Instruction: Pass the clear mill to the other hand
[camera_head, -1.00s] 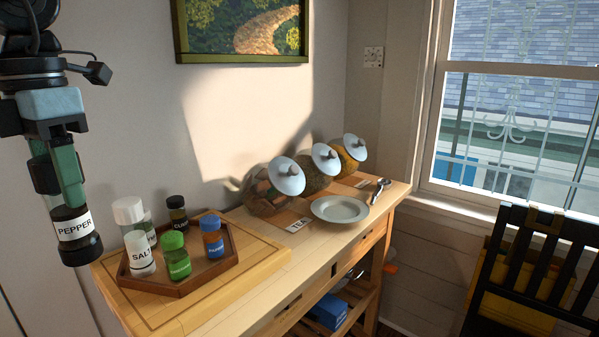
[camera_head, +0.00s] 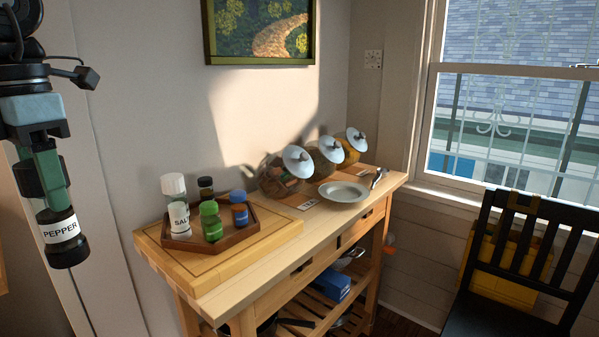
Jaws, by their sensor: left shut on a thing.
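My left gripper (camera_head: 50,190) hangs at the far left, its fingers pointing down. It is shut on a mill labelled PEPPER (camera_head: 61,232) with a white label band and a dark lower end. The mill is slightly tilted and hangs in the air, clear of the cart. The fingers hide its upper part, and I cannot tell how clear its body is. My right gripper is not in view.
A wooden cart (camera_head: 268,277) stands along the wall. On it are a tray (camera_head: 236,240) of several shakers, a plate (camera_head: 343,192), a spoon (camera_head: 379,177) and three lidded jars (camera_head: 288,178). A black chair (camera_head: 512,262) stands at the right by the window.

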